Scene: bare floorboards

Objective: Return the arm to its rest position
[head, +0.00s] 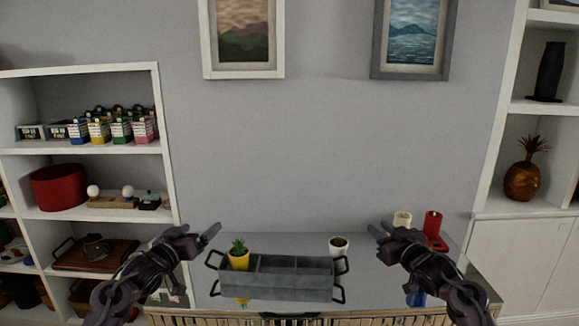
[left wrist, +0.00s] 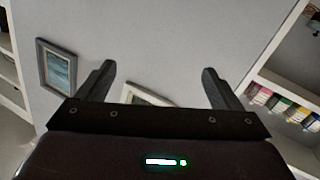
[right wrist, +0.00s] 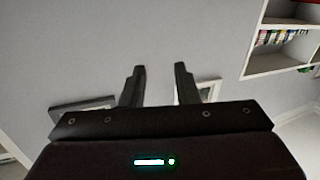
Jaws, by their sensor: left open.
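My left gripper (head: 212,232) is raised over the left side of the grey table, empty, with its fingers wide apart in the left wrist view (left wrist: 158,85). My right gripper (head: 378,231) is raised over the right side of the table. In the right wrist view (right wrist: 160,85) its fingers are partly apart, with a narrower gap and nothing between them. Both grippers are clear of the things on the table as far as I can see.
A grey divided tray (head: 290,285) with dark handles stands on the table (head: 385,285). A white pot (head: 339,246), a cream cup (head: 402,219) and a red item (head: 433,225) stand behind. Shelves flank both sides.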

